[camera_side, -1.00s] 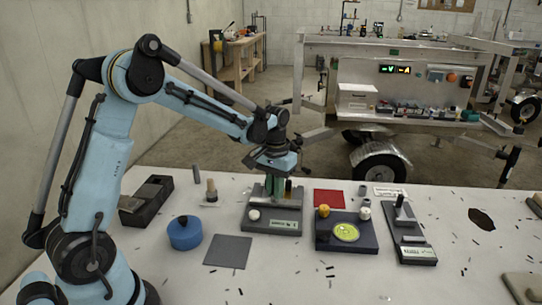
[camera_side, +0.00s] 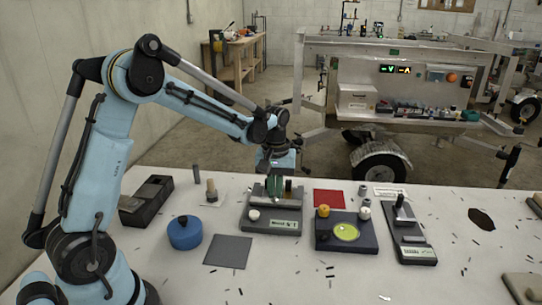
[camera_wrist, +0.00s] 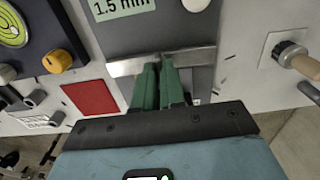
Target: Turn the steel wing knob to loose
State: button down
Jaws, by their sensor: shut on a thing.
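In the side view my gripper (camera_side: 274,195) points down onto the same fixture (camera_side: 271,226), at the back middle of the table. The knob itself is too small and covered to make out there.
A white round knob (camera_side: 254,215) sits on the fixture's front left. A dark block with a yellow-green disc and an orange knob (camera_side: 323,211) stands to the right. A blue round container (camera_side: 185,233) and a grey mat (camera_side: 228,252) lie to the left. The front table is mostly clear.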

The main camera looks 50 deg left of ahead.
aim_at(275, 192)
jog(key=c, duration=1.2)
grip_release()
jog(key=shift+r, duration=0.15)
notch_tip(275, 192, up, 12)
jog(key=shift+f, duration=0.1)
